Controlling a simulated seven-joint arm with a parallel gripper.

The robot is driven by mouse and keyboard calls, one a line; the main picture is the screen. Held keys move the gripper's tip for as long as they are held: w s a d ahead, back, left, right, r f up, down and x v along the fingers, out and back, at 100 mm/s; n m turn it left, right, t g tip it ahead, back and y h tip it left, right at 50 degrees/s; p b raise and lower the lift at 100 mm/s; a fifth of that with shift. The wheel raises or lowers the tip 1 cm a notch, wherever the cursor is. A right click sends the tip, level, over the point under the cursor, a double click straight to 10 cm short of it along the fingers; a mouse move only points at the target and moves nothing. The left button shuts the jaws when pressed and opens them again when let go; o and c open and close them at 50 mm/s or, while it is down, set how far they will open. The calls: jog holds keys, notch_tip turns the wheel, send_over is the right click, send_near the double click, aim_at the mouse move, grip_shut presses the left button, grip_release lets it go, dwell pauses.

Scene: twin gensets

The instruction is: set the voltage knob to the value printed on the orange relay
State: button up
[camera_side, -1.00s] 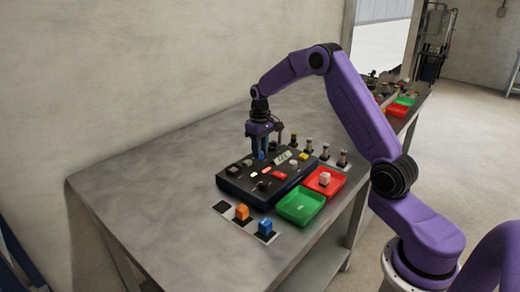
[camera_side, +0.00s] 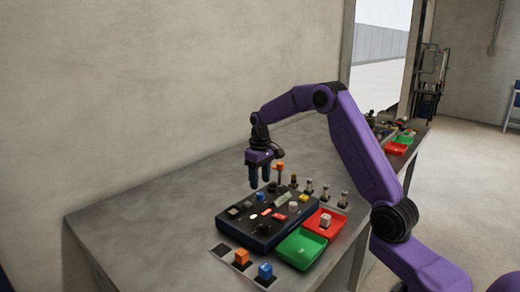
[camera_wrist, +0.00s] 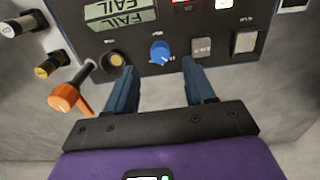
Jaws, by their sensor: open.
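A blue knob (camera_wrist: 160,50) with a white pointer mark sits on the dark control panel (camera_wrist: 225,62), just beyond my open, empty fingers (camera_wrist: 161,68) in the wrist view. In the side view the blue knob (camera_side: 260,196) is on the panel's far edge, and my gripper (camera_side: 260,182) hangs above and apart from it. The knob's label is too small to read. An orange block, apparently the orange relay (camera_side: 242,257), stands in the near strip beside a blue block (camera_side: 265,271); its print cannot be read.
An orange-handled lever (camera_wrist: 65,97) stands close left of my fingers in the wrist view. A green tray (camera_side: 301,250) and a red tray (camera_side: 340,213) flank the panel. Several small posts (camera_side: 325,191) line its far right side. The table's left is clear.

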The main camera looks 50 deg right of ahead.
aim_at(260, 194)
notch_tip(260, 194, up, 13)
dwell(0.3)
jog(key=shift+f, duration=0.15)
jog(key=s+a+f+n, duration=0.1)
jog(key=s+a+n, duration=0.2)
jog(key=s+a, duration=0.55)
jog(key=s+a+f+n, duration=0.1)
jog(key=s+a+n, duration=0.2)
jog(key=s+a, duration=0.55)
jog(key=s+a+f+n, duration=0.1)
jog(key=s+f+n, duration=0.2)
jog(key=s, duration=0.8)
jog(key=s+a+f+n, duration=0.1)
jog(key=s+f+n, duration=0.2)
jog(key=s, duration=0.8)
jog(key=shift+s+a+f, duration=0.15)
jog(key=shift+a+f, duration=0.2)
